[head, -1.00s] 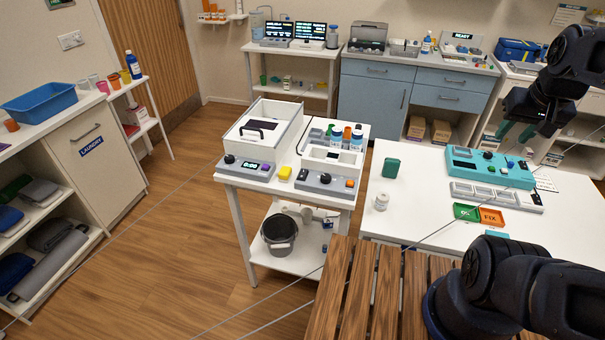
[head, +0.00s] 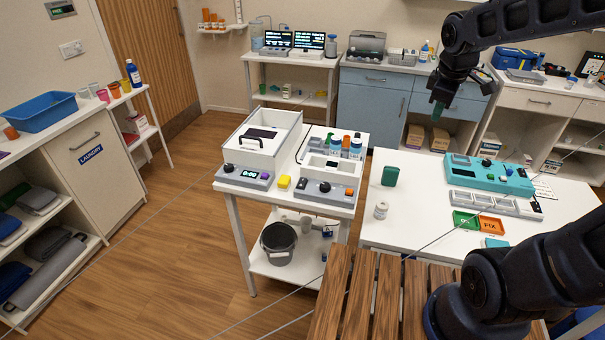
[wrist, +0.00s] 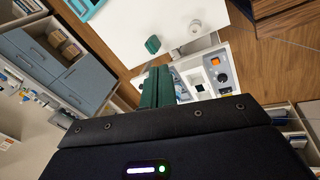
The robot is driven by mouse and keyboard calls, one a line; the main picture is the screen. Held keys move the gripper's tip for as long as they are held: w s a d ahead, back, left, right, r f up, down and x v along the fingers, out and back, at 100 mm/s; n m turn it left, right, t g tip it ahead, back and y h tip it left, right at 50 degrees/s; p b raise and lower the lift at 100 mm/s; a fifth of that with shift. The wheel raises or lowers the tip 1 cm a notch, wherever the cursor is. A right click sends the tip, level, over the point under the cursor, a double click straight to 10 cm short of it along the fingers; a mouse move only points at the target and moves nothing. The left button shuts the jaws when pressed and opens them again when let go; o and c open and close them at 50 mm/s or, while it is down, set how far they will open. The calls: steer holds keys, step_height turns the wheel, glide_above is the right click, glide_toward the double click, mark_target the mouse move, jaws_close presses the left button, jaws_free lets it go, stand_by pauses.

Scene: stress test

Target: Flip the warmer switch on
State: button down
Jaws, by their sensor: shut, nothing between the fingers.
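A white unit with a grey front panel (head: 313,189) stands on the right of the white cart; the panel carries a dark knob (head: 325,187) and an orange switch (head: 349,191). The orange switch (wrist: 215,61) and knob (wrist: 222,77) also show in the wrist view, beyond my fingers. I cannot read which unit is the warmer, or the switch's position. A larger white box (head: 262,138) with a lit display stands to its left. My gripper (head: 437,111) has green fingers, shut and empty, high behind the white table and well apart from the cart.
A yellow block (head: 284,182) sits at the cart's front edge, and several bottles stand behind the right unit. The white table (head: 410,225) holds a green block (head: 390,176), a white jar (head: 381,210) and a teal device (head: 490,174).

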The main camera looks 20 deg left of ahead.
steer(key=w+a+f+n, duration=0.2)
steer(key=a+n, duration=0.3)
steer(key=a, duration=0.3)
steer(key=n+g, duration=0.2)
steer(key=n, duration=1.5)
glide_above(303, 179)
steer(key=s, duration=0.3)
step_height(303, 179, down, 11)
steer(key=shift+w+r, duration=0.15)
steer(key=shift+w, duration=0.05)
steer(key=f, duration=0.4)
steer(key=w+f, duration=0.1)
steer(key=f, duration=0.4)
steer(key=w+f, duration=0.1)
steer(key=f, duration=0.4)
